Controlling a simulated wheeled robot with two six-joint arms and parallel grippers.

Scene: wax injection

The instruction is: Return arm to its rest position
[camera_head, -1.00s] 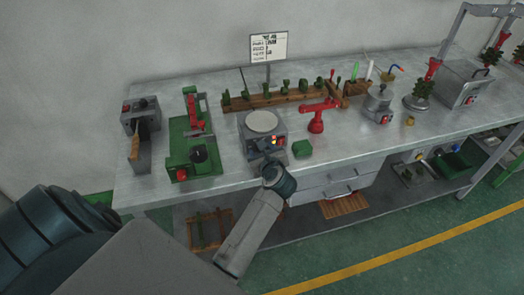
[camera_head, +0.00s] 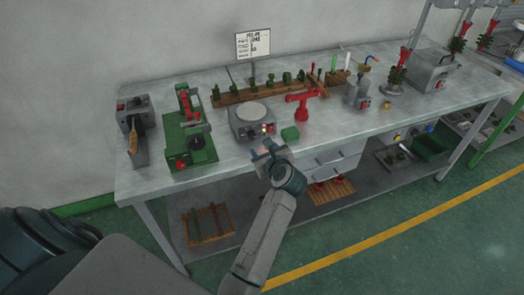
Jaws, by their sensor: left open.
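My left gripper (camera_head: 266,152) is at the front edge of the grey workbench (camera_head: 350,128), with its jaws apart and nothing seen between them. Its dark wrist and grey forearm reach up from the bottom of the picture. Just beyond it stands a grey device with a round pale plate (camera_head: 251,112) and lit buttons. A small green block (camera_head: 290,133) lies to the right of the jaws, apart from them. My right gripper is not in view.
A green-based machine (camera_head: 190,140) and a grey device (camera_head: 133,125) stand at the bench's left. A red stand (camera_head: 302,105), a wooden rack (camera_head: 240,95) and a grey pot (camera_head: 358,95) stand farther back. Drawers (camera_head: 330,163) hang below. The green floor in front is clear.

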